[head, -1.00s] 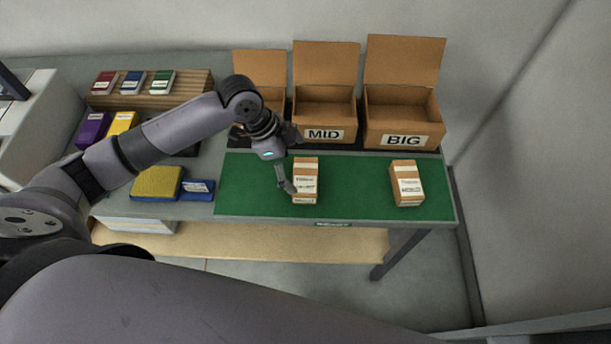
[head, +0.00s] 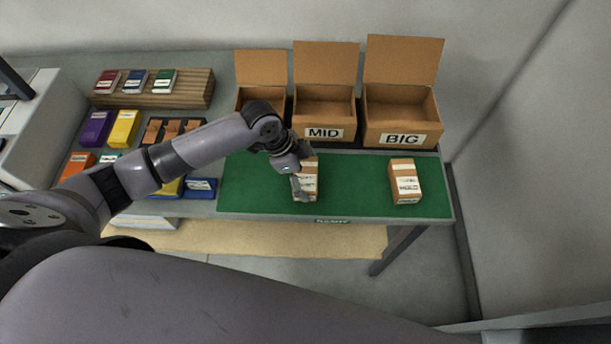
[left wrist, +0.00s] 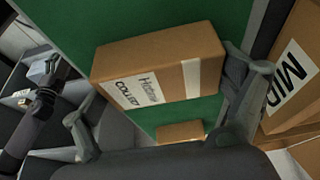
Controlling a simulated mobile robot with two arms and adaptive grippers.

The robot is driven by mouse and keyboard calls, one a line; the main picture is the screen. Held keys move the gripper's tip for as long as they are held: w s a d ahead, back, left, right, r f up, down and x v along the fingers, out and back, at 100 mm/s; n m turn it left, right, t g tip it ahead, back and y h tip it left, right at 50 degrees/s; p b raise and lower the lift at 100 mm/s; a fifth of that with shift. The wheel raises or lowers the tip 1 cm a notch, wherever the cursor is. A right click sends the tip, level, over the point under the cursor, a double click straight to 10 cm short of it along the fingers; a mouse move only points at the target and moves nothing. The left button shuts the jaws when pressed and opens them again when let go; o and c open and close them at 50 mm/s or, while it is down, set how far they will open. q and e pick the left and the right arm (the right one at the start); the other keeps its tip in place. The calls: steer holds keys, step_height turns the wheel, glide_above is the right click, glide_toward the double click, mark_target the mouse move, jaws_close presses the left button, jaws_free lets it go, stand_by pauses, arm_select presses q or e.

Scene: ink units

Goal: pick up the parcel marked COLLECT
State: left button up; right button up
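A brown parcel (head: 308,183) with white labels lies on the green mat (head: 350,190) in front of the MID box. In the left wrist view the same parcel (left wrist: 165,65) has a label that seems to begin with COLL; the rest is hard to read. My left gripper (head: 302,170) is over this parcel in the head view and partly covers it. In the left wrist view its fingers (left wrist: 170,98) are spread, one on each side of the parcel; contact is unclear. A second parcel (head: 406,182) stands at the mat's right, its label apparently reading HOLD.
Open cartons stand behind the mat, among them the MID box (head: 325,115) and the BIG box (head: 400,118). Coloured packs and a wooden rack (head: 190,90) are at the left. The mat between the parcels is clear.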

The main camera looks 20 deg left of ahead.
arm_select(q)
steer(key=c, duration=0.7)
steer(key=shift+r, duration=0.1)
steer(key=shift+c, duration=0.2)
